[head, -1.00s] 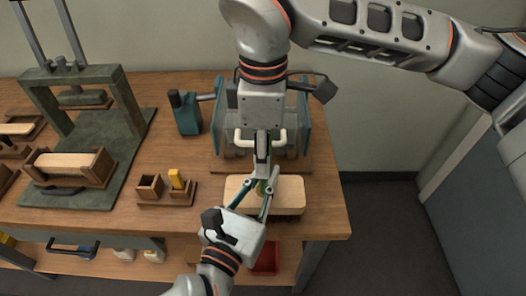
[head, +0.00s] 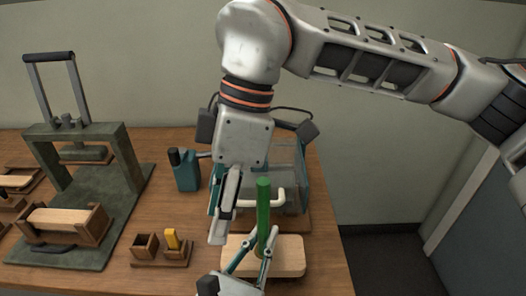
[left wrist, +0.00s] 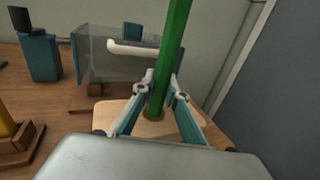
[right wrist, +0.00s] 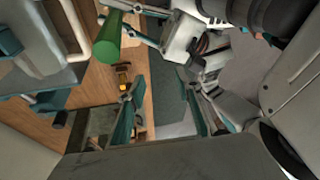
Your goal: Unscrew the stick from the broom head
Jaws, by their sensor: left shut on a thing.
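The green stick (head: 263,210) stands upright in the pale wooden broom head (head: 288,256), its foot meeting the block's top. My left gripper (head: 258,246) is shut on the lower part of the stick, just above the block; its two fingers flank the stick (left wrist: 172,55) in the left wrist view. The broom head (left wrist: 100,113) lies under the fingers there. My right gripper (head: 222,215) is beside the stick, to its left, and apart from it. In the right wrist view its fingers (right wrist: 165,108) are spread and empty, with the stick's end (right wrist: 107,45) outside them.
A machine with a clear guard and pale handle (head: 282,195) stands right behind the broom head. A teal bottle (head: 186,172) and a small wooden holder with a yellow piece (head: 172,240) are left. A green press (head: 80,130) stands further left.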

